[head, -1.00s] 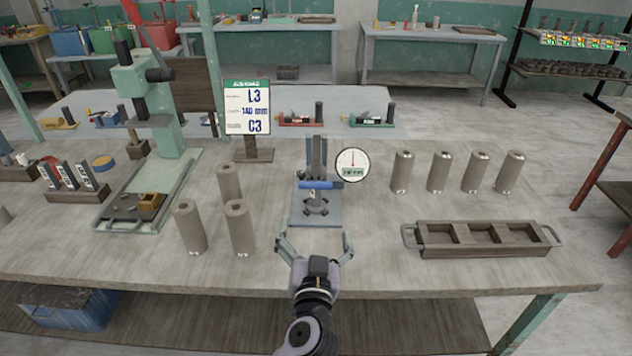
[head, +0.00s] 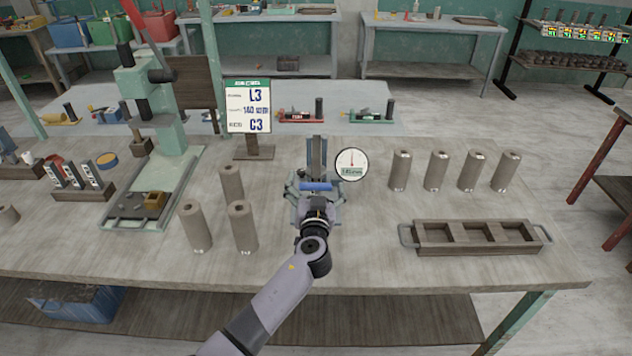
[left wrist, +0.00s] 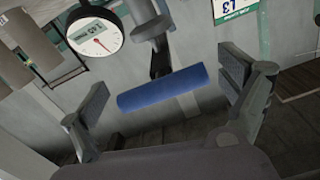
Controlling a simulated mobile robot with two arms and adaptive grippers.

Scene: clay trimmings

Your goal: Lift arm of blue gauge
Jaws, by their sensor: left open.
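The blue gauge stands near the middle of the workbench, with a grey post (head: 317,152) and a round white dial (head: 352,164) at its right. Its arm has a blue bar (head: 317,186), which also shows in the left wrist view (left wrist: 162,87). My left gripper (head: 314,190) is open at the blue bar. In the left wrist view the bar lies between my two spread fingers (left wrist: 168,92), with a gap on each side. My gripper and wrist hide most of the gauge's base. My right gripper is not in view.
Several clay cylinders stand right of the gauge (head: 401,171), and 3 stand left (head: 243,227). A wooden tray (head: 425,247) with compartments lies at front right. A sign (head: 248,106) stands behind left. A green press (head: 160,110) stands further left.

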